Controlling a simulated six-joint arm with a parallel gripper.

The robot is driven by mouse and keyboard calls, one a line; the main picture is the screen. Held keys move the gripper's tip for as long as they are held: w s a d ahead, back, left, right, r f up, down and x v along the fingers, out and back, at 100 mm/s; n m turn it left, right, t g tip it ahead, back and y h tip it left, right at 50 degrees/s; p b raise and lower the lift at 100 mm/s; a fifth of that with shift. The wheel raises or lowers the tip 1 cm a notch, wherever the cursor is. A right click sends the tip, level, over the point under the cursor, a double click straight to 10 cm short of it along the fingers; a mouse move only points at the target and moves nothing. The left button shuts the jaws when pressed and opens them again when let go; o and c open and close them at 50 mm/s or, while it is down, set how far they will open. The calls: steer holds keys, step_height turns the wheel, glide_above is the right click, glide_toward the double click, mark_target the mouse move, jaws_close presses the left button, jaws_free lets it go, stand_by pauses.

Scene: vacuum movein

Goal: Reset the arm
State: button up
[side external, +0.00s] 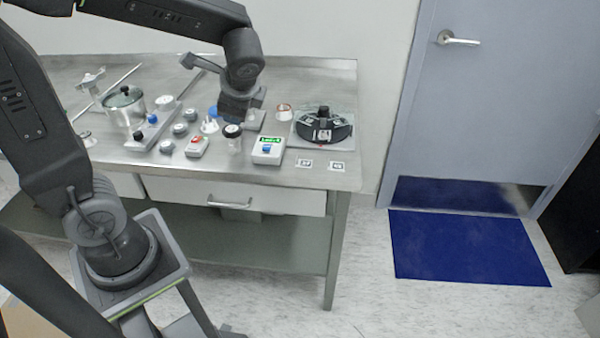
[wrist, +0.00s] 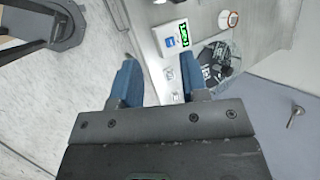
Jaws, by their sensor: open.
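My gripper (side external: 238,110) hangs from my arm above the middle of the steel table, over the small items there. In the side view its fingers are partly hidden and blend with the things behind them. In the wrist view my gripper (wrist: 162,78) shows two blue fingers spread apart with nothing held between them. The table's front edge and a strip of its top show beyond the fingers.
A white box with a green display (side external: 268,150) and a black round device (side external: 322,128) stand right of my gripper. A pot (side external: 124,106), a red-button box (side external: 197,146) and several small knobs stand left. A door (side external: 490,100) and blue mat (side external: 468,247) are at right.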

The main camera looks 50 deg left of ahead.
steer(key=s+d+r+n+t+h, duration=0.3)
steer(key=s+d+n+t+h, duration=0.1)
steer(key=s+d+n+h, duration=0.3)
steer(key=shift+s+d+r+n, duration=0.35)
steer(key=shift+s+d+n, duration=0.75)
steer(key=shift+s+d, duration=0.85)
